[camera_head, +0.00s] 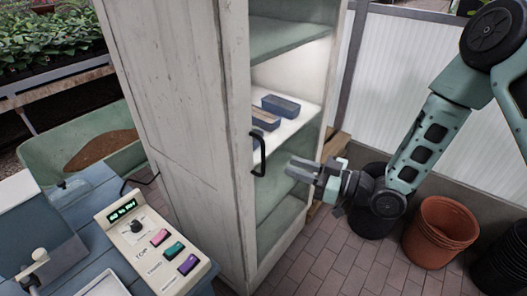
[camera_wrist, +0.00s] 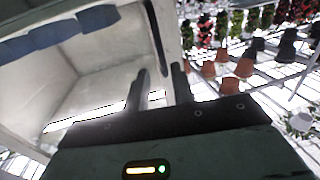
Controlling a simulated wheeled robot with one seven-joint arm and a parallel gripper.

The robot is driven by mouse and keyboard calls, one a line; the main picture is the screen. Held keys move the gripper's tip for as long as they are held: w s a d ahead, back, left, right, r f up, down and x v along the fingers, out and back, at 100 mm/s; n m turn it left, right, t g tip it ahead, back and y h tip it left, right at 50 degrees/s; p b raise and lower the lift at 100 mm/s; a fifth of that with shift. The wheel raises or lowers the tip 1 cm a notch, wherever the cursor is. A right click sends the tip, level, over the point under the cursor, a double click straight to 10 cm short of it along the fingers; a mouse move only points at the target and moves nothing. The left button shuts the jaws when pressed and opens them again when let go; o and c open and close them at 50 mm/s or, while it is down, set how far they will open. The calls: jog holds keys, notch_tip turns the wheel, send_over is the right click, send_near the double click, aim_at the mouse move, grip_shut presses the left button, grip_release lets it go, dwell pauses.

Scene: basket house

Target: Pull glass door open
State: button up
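The glass door (camera_head: 285,215) fronts a tall, worn white cabinet (camera_head: 185,120) in the head view and looks shut. Its black bar handle (camera_head: 259,155) is upright near the door's left edge. My gripper (camera_head: 290,171) points left toward the handle, and its fingertips look a little to the right of it. In the wrist view the handle (camera_wrist: 157,35) shows beyond the gap between my two dark fingers (camera_wrist: 160,85). The fingers are apart with nothing between them. I cannot tell the exact distance to the handle.
Blue-grey trays (camera_head: 281,105) lie on a lit shelf inside. A control box (camera_head: 155,245) with coloured buttons sits on a blue table at front left. A dark pot (camera_head: 372,222) and terracotta pots (camera_head: 440,232) stand on the brick floor to the right. Floor before the cabinet is clear.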

aim_at(263, 171)
jog(key=p+x, duration=0.2)
jog(key=x, duration=0.7)
jog(key=shift+w+a+p, duration=0.1)
jog(key=shift+a+p, duration=0.25)
grip_shut()
